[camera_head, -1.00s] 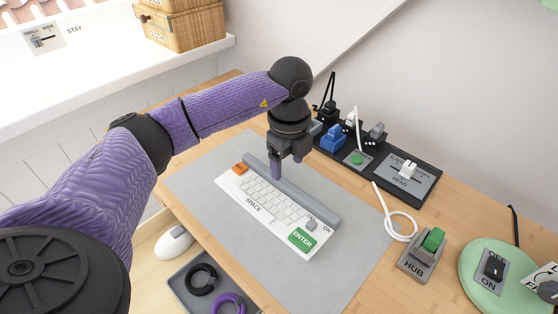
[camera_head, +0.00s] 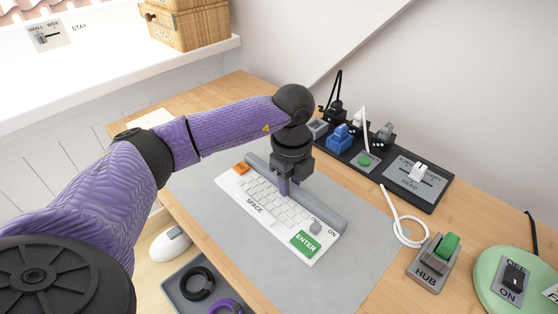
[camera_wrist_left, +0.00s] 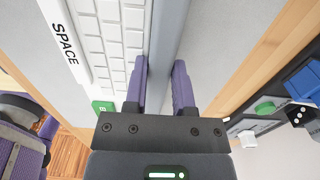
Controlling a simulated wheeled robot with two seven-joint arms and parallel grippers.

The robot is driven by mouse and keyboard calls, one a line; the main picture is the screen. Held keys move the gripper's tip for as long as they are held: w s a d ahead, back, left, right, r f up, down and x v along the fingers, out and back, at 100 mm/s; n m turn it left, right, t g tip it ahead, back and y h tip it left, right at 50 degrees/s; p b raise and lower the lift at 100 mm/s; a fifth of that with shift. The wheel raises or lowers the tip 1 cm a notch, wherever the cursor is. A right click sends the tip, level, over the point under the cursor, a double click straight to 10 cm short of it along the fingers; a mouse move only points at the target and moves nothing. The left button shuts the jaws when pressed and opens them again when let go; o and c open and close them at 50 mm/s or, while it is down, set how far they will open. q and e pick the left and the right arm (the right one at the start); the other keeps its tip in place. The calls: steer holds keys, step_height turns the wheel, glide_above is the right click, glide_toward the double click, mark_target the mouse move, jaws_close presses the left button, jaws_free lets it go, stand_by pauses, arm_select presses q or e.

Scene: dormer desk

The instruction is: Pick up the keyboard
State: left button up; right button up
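The white keyboard (camera_head: 262,206) lies on the grey desk mat (camera_head: 345,270). It has a raised grey bar (camera_head: 330,213) along its back edge, an orange key at its left end and a green ENTER key. My left gripper (camera_head: 285,188) is down at the middle of this bar. In the left wrist view the two purple fingers (camera_wrist_left: 160,85) stand one on each side of the grey bar (camera_wrist_left: 168,35), with almost no gap, and look closed on it. The keyboard rests flat, with no visible lift. My right gripper is not in view.
A black power strip (camera_head: 375,165) with plugs and a white cable stands behind the keyboard. A grey hub (camera_head: 433,263) and a green round base (camera_head: 490,290) are at right. A white mouse (camera_head: 170,243) and a tray with rings (camera_head: 175,298) lie in front.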

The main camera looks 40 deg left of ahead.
arm_select(q)
jaws_close()
stand_by(1.0)
